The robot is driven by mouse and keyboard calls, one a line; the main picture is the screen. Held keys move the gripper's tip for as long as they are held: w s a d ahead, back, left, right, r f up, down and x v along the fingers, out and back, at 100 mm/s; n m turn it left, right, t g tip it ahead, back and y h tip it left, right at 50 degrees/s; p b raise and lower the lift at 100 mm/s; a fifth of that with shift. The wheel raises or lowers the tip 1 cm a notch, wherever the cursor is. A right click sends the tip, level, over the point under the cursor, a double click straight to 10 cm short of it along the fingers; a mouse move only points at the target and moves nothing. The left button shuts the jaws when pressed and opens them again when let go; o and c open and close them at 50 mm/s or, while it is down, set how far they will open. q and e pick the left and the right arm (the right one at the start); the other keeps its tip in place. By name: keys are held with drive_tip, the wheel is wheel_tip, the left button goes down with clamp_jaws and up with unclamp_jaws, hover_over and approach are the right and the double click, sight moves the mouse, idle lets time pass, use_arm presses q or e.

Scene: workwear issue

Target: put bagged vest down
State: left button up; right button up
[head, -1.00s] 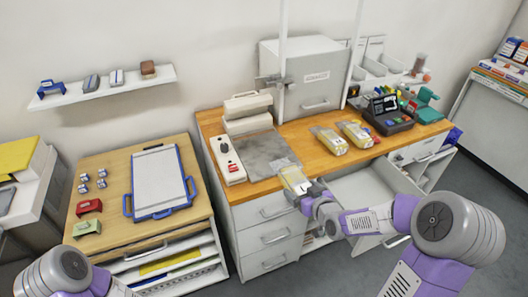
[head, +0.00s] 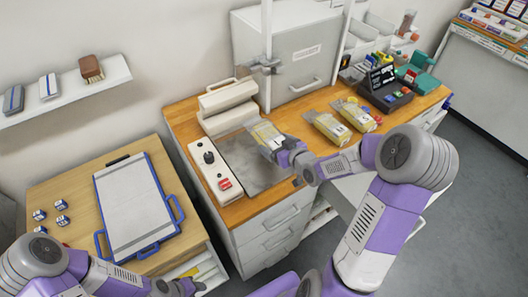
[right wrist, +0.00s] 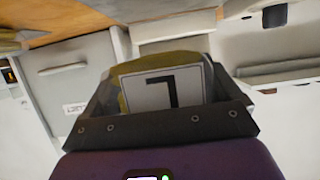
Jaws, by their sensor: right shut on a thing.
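A bagged vest (head: 264,134), yellow in clear plastic, is in my right gripper (head: 277,147), over the back right part of the grey mat (head: 243,162). I cannot tell whether the bag touches the mat. In the right wrist view, the jaws of my right gripper (right wrist: 160,110) are shut on the bagged vest (right wrist: 128,72), whose white label with a black mark faces the camera. Two other bagged vests (head: 328,127) (head: 355,115) lie on the bench to the right. My left gripper (head: 185,287) is low at the bottom edge, its jaws unclear.
A white sealer-like device (head: 227,103) and a white control strip (head: 210,170) flank the mat on the wooden bench. A grey cabinet (head: 290,55) stands behind.

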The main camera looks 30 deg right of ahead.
wheel_tip(320, 180, down, 4)
drive_tip(key=shift+s+b, duration=0.15)
drive_tip(key=shift+b, duration=0.15)
drive_tip(key=shift+f+b, duration=0.3)
drive_tip(key=shift+f, duration=1.6)
drive_tip(key=shift+f, duration=0.1)
drive_tip(key=o, duration=0.7)
drive_tip(key=shift+f, duration=0.1)
drive_tip(key=shift+o, duration=0.6)
